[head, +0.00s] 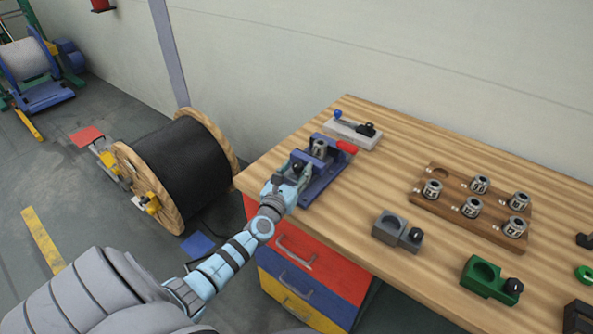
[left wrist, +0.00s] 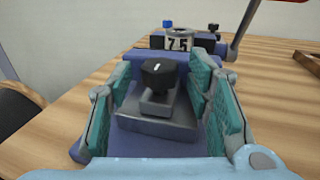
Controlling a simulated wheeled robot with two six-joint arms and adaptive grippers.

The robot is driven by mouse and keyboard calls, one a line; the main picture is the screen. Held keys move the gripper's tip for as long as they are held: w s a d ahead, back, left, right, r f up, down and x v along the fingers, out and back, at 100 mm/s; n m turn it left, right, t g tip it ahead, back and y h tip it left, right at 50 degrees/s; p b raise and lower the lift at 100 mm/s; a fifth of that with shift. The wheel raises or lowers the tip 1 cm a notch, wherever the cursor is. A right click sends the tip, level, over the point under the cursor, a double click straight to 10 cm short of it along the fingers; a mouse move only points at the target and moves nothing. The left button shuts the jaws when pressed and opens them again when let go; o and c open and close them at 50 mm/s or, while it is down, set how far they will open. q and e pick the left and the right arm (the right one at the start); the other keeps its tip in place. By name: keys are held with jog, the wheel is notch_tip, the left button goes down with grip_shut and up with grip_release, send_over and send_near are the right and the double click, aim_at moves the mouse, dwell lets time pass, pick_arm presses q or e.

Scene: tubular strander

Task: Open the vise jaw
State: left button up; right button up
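The blue vise (head: 322,184) stands on the wooden table near its left end, with a red handle (head: 346,147) at its far right. A grey cylindrical insert (head: 320,148) sits in it; in the left wrist view this insert (left wrist: 178,43) shows the number 75. The vise's grey jaw block (left wrist: 158,122) carries a black knob (left wrist: 158,73). My left gripper (head: 297,172) is at the vise's near end. In the left wrist view its teal-padded fingers (left wrist: 162,85) are spread on both sides of the knob, with gaps visible. My right gripper is not in view.
A grey fixture with a blue knob (head: 352,131) stands behind the vise. A brown rack (head: 458,222) of several metal inserts, a grey block (head: 390,229) and a green block (head: 480,280) are to the right. A cable drum (head: 180,170) stands left of the table.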

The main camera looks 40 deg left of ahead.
pick_arm(q)
jog(key=shift+s, duration=0.15)
jog(key=v, duration=1.1)
jog(key=shift+s, duration=0.35)
jog(key=shift+d+r, duration=0.1)
jog(key=shift+d, duration=0.05)
